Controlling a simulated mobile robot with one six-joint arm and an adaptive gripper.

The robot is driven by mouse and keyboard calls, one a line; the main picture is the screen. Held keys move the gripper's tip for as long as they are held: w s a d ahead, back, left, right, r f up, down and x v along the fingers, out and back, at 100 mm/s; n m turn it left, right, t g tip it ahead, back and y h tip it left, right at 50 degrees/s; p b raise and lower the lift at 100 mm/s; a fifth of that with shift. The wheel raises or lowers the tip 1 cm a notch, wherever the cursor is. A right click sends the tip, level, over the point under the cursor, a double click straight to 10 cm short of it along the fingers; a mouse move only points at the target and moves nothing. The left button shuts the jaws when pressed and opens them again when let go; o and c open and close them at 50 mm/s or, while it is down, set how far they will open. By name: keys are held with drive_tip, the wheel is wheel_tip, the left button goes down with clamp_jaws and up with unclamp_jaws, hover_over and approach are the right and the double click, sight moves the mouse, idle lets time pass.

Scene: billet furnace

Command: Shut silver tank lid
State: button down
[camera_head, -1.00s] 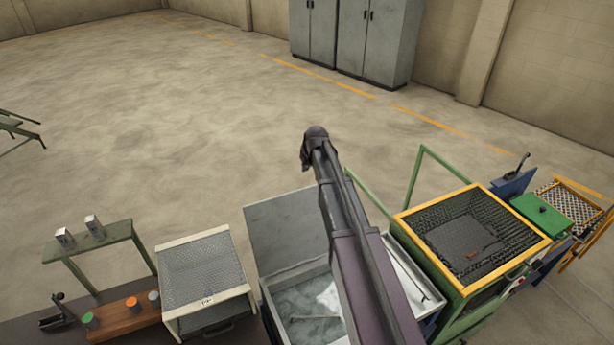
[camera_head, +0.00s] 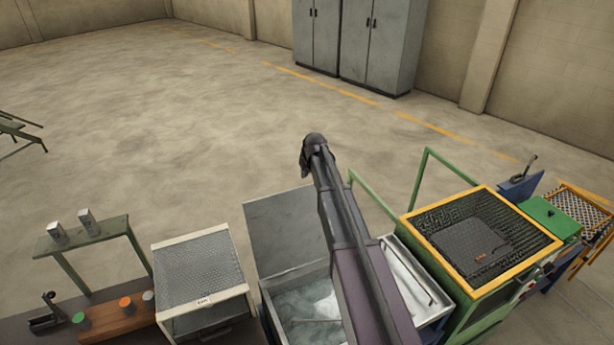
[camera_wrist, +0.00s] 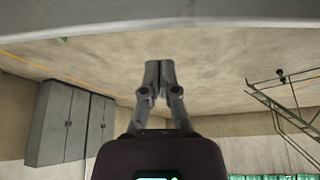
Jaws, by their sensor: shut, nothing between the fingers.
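The silver tank (camera_head: 266,312) stands at the bottom middle of the head view, with pale liquid in it and a rod lying across its opening. Its flat grey lid (camera_head: 280,235) is raised, standing up at the back. My arm passes over the right part of the tank and hides some of it and the lid's right edge. In the head view, the arm's far end reaches past the lid, and my fingers cannot be made out. In the wrist view my gripper (camera_wrist: 158,66) is shut and empty, with floor behind it.
A white-framed mesh box (camera_head: 198,262) stands left of the tank. A green machine with a yellow-rimmed mesh top (camera_head: 485,235) and green rails stand to the right. A grey band (camera_wrist: 160,12) crosses the wrist view's top; I cannot tell what it is. Open floor lies behind.

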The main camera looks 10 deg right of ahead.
drive_tip(key=s, duration=0.1)
drive_tip(key=f, duration=0.1)
drive_tip(key=s, duration=0.1)
drive_tip(key=shift+s+d+f+b, duration=0.2)
drive_tip(key=shift+s+d+b, duration=0.05)
drive_tip(key=shift+s+b, duration=0.15)
drive_tip(key=shift+d, duration=0.15)
idle(0.5)
